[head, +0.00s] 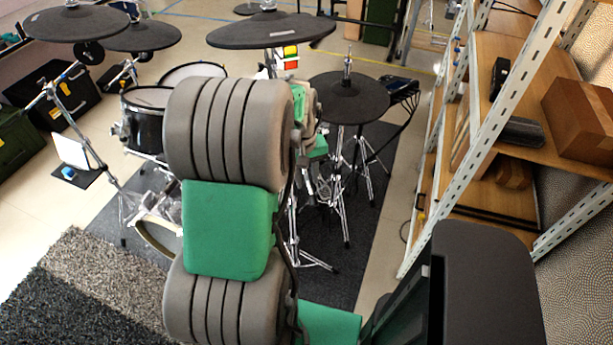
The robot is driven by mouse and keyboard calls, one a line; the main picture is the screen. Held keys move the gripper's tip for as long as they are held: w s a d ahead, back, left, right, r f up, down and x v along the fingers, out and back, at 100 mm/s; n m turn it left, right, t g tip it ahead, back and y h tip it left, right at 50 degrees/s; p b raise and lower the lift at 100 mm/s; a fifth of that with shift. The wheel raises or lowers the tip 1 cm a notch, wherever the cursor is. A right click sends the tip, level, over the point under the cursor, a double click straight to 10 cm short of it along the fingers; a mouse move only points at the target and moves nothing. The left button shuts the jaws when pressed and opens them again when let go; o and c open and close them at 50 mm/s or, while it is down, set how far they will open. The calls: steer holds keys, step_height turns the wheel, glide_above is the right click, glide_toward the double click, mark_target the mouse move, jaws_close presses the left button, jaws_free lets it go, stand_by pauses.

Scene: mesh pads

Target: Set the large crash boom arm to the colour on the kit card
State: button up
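A large dark cymbal (271,31) stands at the top middle of the head view, probably the large crash. Just below it is a small block of colour bands (290,55) in yellow, red and green. My grey and green arm hides most of the stand and boom under this cymbal, so I cannot tell how the boom is set. A white upright card (72,152) stands at the left on a dark base, with a small blue thing (68,173) at its foot; I cannot read any print on it. My gripper is hidden behind my own arm.
More dark cymbals hang at the upper left (75,24) and right of centre (347,98), on chrome stands with spread legs. A drum pad (190,74) is partly behind my arm. A metal shelf rack (480,130) bounds the right. Bare floor shows at the left.

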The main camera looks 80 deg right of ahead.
jaws_close()
stand_by(1.2)
